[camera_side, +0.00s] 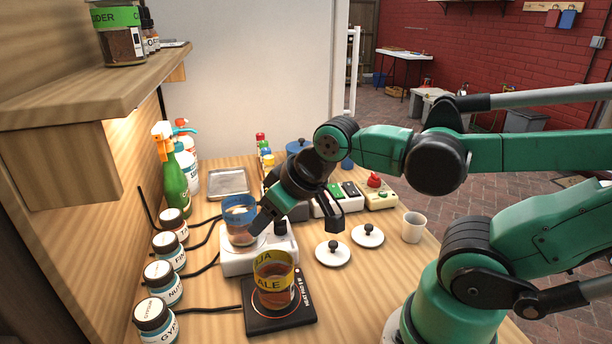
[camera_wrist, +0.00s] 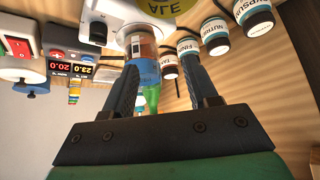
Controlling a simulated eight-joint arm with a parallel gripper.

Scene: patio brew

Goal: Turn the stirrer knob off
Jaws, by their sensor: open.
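The white stirrer (camera_side: 240,262) stands mid-table, its beaker with a blue band (camera_side: 238,217) on top. Its dark knob (camera_side: 280,228) is on the right part of the housing. My gripper (camera_side: 296,229) is open and empty just above the stirrer, one finger close to the beaker, the other to the right of the knob. In the wrist view my gripper (camera_wrist: 160,60) has its fingers spread, with the beaker (camera_wrist: 143,68) showing between them and the dark knob (camera_wrist: 98,33) left of the left fingertip. I cannot tell the knob's setting or whether a finger touches anything.
A beaker labelled ALE (camera_side: 273,282) stands on a black plate (camera_side: 267,323) in front. Two white lids (camera_side: 333,253) and a cup (camera_side: 413,227) are to the right. Several jars (camera_side: 162,283) line the left edge. Controllers with red displays (camera_wrist: 69,68) are nearby.

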